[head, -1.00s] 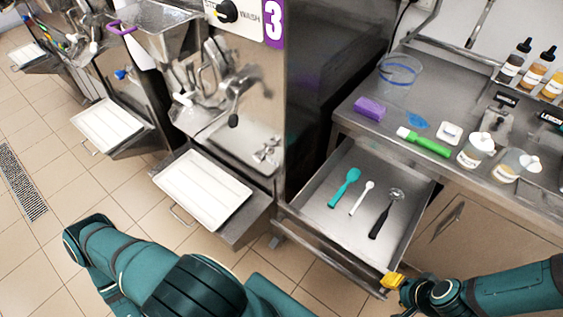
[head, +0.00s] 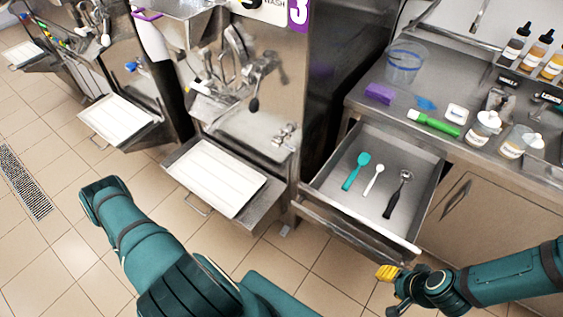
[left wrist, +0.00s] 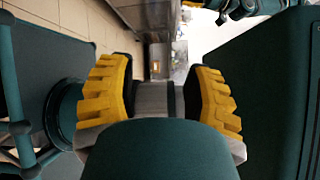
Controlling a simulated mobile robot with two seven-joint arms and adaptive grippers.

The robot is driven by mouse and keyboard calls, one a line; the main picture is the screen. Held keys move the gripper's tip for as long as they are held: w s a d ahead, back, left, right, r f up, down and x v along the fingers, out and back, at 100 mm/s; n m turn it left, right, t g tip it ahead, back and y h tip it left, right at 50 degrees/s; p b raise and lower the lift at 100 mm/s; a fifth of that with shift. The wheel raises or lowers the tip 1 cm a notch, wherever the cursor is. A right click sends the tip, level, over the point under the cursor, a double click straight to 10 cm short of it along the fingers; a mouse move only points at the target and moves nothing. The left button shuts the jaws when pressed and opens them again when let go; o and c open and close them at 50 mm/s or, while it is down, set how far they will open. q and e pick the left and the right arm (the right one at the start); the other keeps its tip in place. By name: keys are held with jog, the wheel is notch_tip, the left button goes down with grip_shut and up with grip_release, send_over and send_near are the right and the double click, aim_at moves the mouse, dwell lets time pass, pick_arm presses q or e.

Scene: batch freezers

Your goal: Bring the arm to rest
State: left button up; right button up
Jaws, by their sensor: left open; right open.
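My right gripper (head: 388,275) shows its yellow fingertip at the lower right of the head view, below the front edge of the open drawer and apart from it. My right arm (head: 500,285) comes in from the right edge. My left arm (head: 135,235) is bent at the lower left of the head view, and its gripper is out of that view. In the left wrist view my left gripper (left wrist: 161,95) has its two yellow fingers wide apart with nothing between them.
The open drawer (head: 345,217) holds a teal spatula (head: 356,171), a white spoon (head: 374,180) and a black-handled scoop (head: 397,194). The counter (head: 440,85) above carries bottles and a green tube. A freezer with a white tray (head: 215,178) stands left of the drawer. The tiled floor (head: 60,260) is clear.

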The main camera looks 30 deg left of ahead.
pick_arm(q)
jog(key=w+d+f+m+g+y+b, duration=0.1)
jog(key=w+m+g+y, duration=0.5)
jog(key=m, duration=0.8)
jog(key=w+d+m+g+y+b, duration=0.15)
jog(key=w+m+g, duration=0.35)
jog(key=m+g, duration=0.65)
jog(key=w+d+r+m+t+y, duration=0.1)
jog(key=w+d+r+m+t, duration=0.2)
jog(key=w+m, duration=0.3)
jog(key=w+d+r+m+t+y, duration=0.2)
jog(key=w+d+r+m+t, duration=0.1)
jog(key=w+m+t, duration=0.3)
jog(key=shift+w+d+r+m, duration=0.35)
jog(key=shift+w+d+m, duration=0.1)
jog(key=shift+w+d, duration=0.2)
